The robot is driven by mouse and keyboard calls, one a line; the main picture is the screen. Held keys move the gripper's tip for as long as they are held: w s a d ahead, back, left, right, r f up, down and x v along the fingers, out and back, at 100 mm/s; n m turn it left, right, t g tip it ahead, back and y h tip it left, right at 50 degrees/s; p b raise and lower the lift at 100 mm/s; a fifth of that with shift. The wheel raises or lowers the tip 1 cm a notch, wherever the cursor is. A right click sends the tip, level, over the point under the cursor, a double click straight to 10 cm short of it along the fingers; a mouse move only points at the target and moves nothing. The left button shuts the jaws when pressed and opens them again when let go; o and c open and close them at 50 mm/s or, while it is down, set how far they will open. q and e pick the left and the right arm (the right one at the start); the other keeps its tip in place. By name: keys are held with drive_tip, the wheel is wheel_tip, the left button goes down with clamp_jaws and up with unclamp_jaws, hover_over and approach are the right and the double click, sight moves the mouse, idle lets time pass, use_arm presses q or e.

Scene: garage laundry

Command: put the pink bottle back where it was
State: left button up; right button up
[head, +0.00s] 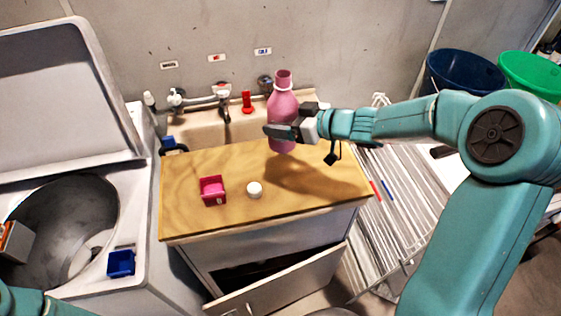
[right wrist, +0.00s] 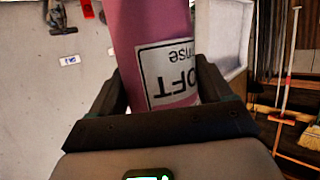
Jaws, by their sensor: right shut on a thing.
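The pink bottle (head: 283,105) is upright and open at the top, over the back of the wooden counter (head: 225,225) in front of the sink. My right gripper (head: 284,132) is shut around its lower body from the right. In the right wrist view the bottle (right wrist: 150,30) fills the space between the fingers (right wrist: 158,100), with a white label showing upside down. A shadow lies on the counter to the right of the bottle; I cannot tell whether its base touches the wood. A white cap (head: 254,189) lies on the counter. My left gripper is out of view.
A small red box (head: 213,190) with pink contents stands left of the cap. The sink (head: 195,133) and taps are behind the counter. A drying rack (head: 385,210) stands right.

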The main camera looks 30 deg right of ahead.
sight(286, 144)
drive_tip(key=f, duration=0.4)
drive_tip(key=w+f, duration=0.1)
drive_tip(key=shift+a+f+b, duration=0.15)
drive_tip(key=shift+f+b, duration=0.2)
drive_tip(key=shift+f, duration=0.05)
drive_tip(key=shift+s+d+f, duration=0.2)
drive_tip(key=shift+s+f, duration=0.15)
drive_tip(key=shift+f, duration=0.25)
drive_tip(key=shift+s+d+f, duration=0.2)
drive_tip(key=shift+s+f, duration=0.1)
drive_tip(key=shift+f, duration=0.3)
drive_tip(key=shift+s+f, duration=0.1)
drive_tip(key=shift+f, duration=0.15)
drive_tip(key=f, duration=0.4)
drive_tip(key=shift+w+a+f, duration=0.15)
drive_tip(key=shift+w+f, duration=0.15)
drive_tip(key=shift+w, duration=0.1)
drive_tip(key=shift+s, duration=0.15)
drive_tip(key=shift+a, duration=0.2)
drive_tip(key=shift+w+f, duration=0.15)
drive_tip(key=shift+w, duration=0.05)
drive_tip(key=o, duration=1.2)
drive_tip(key=shift+o, duration=0.9)
drive_tip(key=shift+s+d, duration=0.15)
drive_tip(key=shift+s, duration=0.05)
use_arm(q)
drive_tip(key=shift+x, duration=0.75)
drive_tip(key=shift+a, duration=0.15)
